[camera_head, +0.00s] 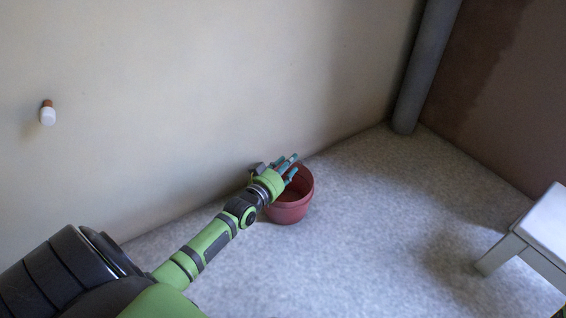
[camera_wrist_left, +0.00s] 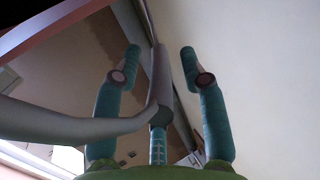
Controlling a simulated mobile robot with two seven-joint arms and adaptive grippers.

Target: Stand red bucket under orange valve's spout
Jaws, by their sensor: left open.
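The red bucket (camera_head: 290,211) stands upright on the floor close to the pale wall. My left gripper (camera_head: 290,168) is open at the bucket's upper left rim. Its teal fingers reach over the bucket's mouth, and I cannot tell whether they touch it. A small fitting (camera_head: 47,114), white below and orange-brown above, sticks out of the wall at the left. I cannot make out its spout. My right gripper is not in view.
A grey pipe (camera_head: 424,75) runs down to the floor in the corner by the brown wall (camera_head: 505,110). A white stool or small table (camera_head: 545,235) stands at the right edge. The grey floor (camera_head: 385,215) between the bucket and it is clear.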

